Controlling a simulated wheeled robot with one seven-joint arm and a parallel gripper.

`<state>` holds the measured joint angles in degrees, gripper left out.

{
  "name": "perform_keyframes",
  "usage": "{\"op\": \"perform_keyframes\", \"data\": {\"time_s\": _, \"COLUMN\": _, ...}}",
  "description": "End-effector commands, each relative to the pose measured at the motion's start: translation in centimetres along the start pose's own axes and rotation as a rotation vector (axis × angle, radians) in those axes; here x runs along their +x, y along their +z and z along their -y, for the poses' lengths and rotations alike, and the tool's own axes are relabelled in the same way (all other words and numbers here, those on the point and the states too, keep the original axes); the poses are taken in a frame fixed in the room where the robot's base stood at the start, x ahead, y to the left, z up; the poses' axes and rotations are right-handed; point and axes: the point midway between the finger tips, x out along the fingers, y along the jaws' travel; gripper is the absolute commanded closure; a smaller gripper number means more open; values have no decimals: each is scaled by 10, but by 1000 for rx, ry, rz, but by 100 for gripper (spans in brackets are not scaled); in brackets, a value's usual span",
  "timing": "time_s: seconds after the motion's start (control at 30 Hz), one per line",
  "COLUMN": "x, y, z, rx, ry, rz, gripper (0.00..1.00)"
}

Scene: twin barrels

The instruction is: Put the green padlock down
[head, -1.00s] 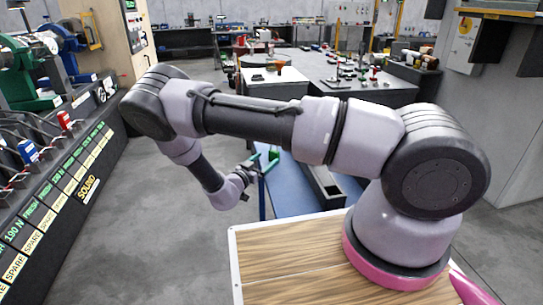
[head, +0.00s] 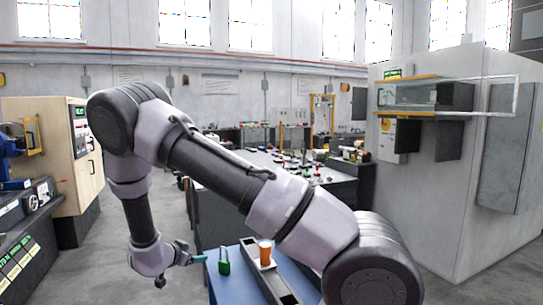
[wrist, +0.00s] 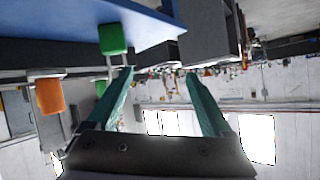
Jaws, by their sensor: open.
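The green padlock (head: 224,268) stands upright on the blue bench top (head: 232,291), near its left edge, with its shackle up. In the wrist view, which is upside down, the padlock (wrist: 113,38) hangs from the blue surface (wrist: 60,22), beyond the left fingertip. My gripper (head: 194,258) is just left of the padlock in the head view. In the wrist view my gripper (wrist: 160,73) has its two teal fingers wide apart, with nothing between them. Whether a finger touches the padlock or shackle is unclear.
An orange cylinder (head: 265,251) is on a pale base at a dark open tray (head: 274,276), right of the padlock. A large grey table (head: 325,190) with many small items stands behind. A grey cabinet (head: 455,200) is at right. Floor is clear at left.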

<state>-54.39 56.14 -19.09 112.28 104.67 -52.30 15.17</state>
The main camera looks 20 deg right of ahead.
Motion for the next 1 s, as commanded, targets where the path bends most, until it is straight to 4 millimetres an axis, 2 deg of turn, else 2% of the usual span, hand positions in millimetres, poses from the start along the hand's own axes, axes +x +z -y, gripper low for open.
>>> {"op": "perform_keyframes", "data": {"time_s": 0.03, "x": -4, "y": -21, "z": 12, "rx": 47, "ry": -21, "rz": 71, "gripper": 15}}
{"op": "perform_keyframes", "data": {"time_s": 0.2, "x": -27, "y": -85, "z": 43, "rx": 141, "ry": -129, "rz": 302, "gripper": 15}}
{"op": "perform_keyframes", "data": {"time_s": 0.33, "x": -55, "y": -141, "z": 54, "rx": 182, "ry": -230, "rz": 446, "gripper": 15}}
{"op": "perform_keyframes", "data": {"time_s": 0.47, "x": -91, "y": -199, "z": 50, "rx": 189, "ry": -338, "rz": 561, "gripper": 15}}
{"op": "perform_keyframes", "data": {"time_s": 0.57, "x": -123, "y": -241, "z": 36, "rx": 171, "ry": -418, "rz": 627, "gripper": 15}}
{"op": "perform_keyframes", "data": {"time_s": 0.7, "x": -171, "y": -291, "z": 0, "rx": 112, "ry": -511, "rz": 688, "gripper": 15}}
{"op": "perform_keyframes", "data": {"time_s": 0.77, "x": -192, "y": -308, "z": -20, "rx": 76, "ry": -541, "rz": 703, "gripper": 15}}
{"op": "perform_keyframes", "data": {"time_s": 0.9, "x": -237, "y": -338, "z": -77, "rx": -24, "ry": -575, "rz": 713, "gripper": 15}}
{"op": "perform_keyframes", "data": {"time_s": 1.0, "x": -266, "y": -348, "z": -122, "rx": -103, "ry": -566, "rz": 706, "gripper": 15}}
